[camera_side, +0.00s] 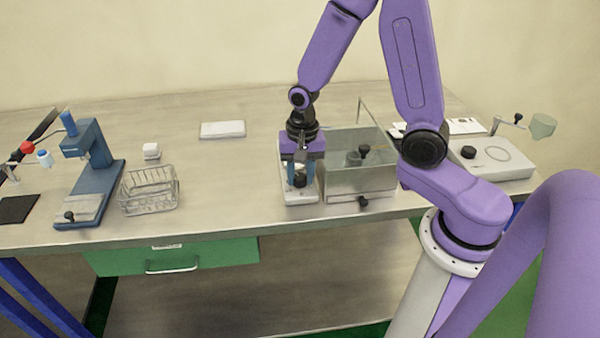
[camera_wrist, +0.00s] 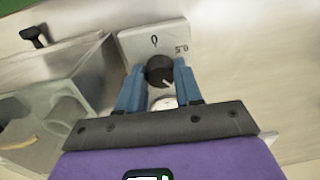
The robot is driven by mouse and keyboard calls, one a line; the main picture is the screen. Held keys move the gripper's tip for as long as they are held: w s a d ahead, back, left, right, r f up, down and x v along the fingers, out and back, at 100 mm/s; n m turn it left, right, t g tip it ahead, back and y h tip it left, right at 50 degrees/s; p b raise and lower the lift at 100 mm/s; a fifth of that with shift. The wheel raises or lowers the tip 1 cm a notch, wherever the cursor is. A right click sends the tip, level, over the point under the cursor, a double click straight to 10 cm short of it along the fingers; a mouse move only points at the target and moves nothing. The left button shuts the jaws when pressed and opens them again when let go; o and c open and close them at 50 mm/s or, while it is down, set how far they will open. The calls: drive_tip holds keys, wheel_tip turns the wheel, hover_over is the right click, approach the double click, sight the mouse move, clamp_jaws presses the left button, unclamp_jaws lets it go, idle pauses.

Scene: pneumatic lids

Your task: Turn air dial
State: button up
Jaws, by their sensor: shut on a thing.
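The air dial (camera_wrist: 160,70) is a black round knob with a pale pointer mark, on a light panel (camera_wrist: 152,38) with small printed symbols. In the side view the dial (camera_side: 299,181) sits near the front end of the pale unit (camera_side: 300,198) on the bench. My gripper (camera_side: 300,172) points straight down over this unit. In the wrist view its two blue fingers (camera_wrist: 158,78) stand on either side of the dial and are shut on it. A round white part (camera_wrist: 163,103) lies just behind the dial, partly hidden by the gripper body.
A clear-walled box (camera_side: 345,180) with black knobs stands close to the right of the unit. A wire basket (camera_side: 150,190) and a blue press (camera_side: 90,170) stand to the left. The bench between basket and unit is clear.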

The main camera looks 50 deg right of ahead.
drive_tip(key=n, duration=1.1)
drive_tip(key=shift+w, duration=0.1)
drive_tip(key=n, duration=0.3)
drive_tip(key=shift+n, duration=0.3)
drive_tip(key=n, duration=0.3)
drive_tip(key=shift+n, duration=0.3)
drive_tip(key=n, duration=0.3)
drive_tip(key=shift+n+g, duration=0.3)
drive_tip(key=shift+n, duration=0.1)
drive_tip(key=n, duration=0.6)
drive_tip(key=o, duration=1)
drive_tip(key=shift+o, duration=0.2)
drive_tip(key=shift+r, duration=0.1)
